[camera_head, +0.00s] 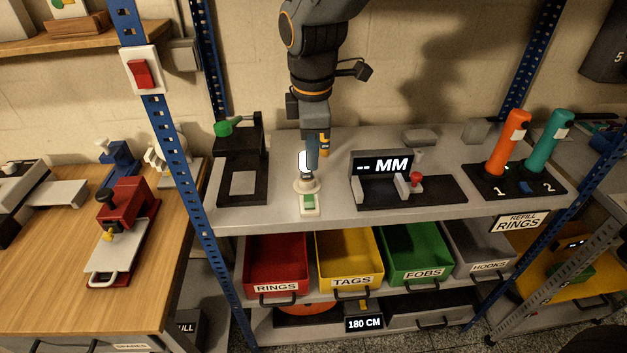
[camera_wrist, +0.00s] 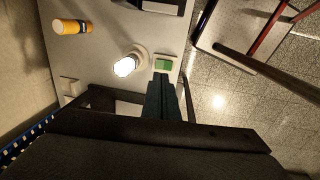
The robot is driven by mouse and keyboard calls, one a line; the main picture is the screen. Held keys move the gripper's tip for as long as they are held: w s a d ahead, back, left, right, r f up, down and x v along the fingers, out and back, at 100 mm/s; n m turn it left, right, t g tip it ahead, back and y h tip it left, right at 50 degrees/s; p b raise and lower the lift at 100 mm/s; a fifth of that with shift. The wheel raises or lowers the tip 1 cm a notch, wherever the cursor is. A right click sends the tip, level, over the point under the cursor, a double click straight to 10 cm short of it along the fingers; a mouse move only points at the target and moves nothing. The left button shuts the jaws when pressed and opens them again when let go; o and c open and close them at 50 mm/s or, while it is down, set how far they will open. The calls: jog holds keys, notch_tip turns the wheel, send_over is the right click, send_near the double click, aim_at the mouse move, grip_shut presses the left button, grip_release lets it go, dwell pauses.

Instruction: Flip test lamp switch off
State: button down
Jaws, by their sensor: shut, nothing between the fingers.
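The test lamp (camera_head: 306,184) stands near the front of the grey shelf, with its bulb (camera_head: 304,162) glowing white. In the wrist view the lit bulb (camera_wrist: 124,67) sits on a round white base. The green switch (camera_head: 309,203) is on a small pale plate in front of the lamp, and it also shows in the wrist view (camera_wrist: 162,65). My gripper (camera_head: 312,168) is shut and empty, pointing down right beside the bulb. In the wrist view its fingertips (camera_wrist: 160,78) are close to the switch's edge; I cannot tell whether they touch it.
A black stand with a green handle (camera_head: 226,128) is left of the lamp; a black gauge with an MM display (camera_head: 382,165) is right. Coloured bins, including a red one (camera_head: 275,262), sit below. A blue post (camera_head: 181,165) borders the left.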

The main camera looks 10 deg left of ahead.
aim_at(313, 197)
jog(key=f, duration=0.3)
jog(key=f+p, duration=0.1)
jog(key=f, duration=0.2)
jog(key=w+f+p, duration=0.1)
jog(key=f, duration=0.3)
jog(key=shift+a, duration=0.1)
jog(key=shift+w, duration=0.15)
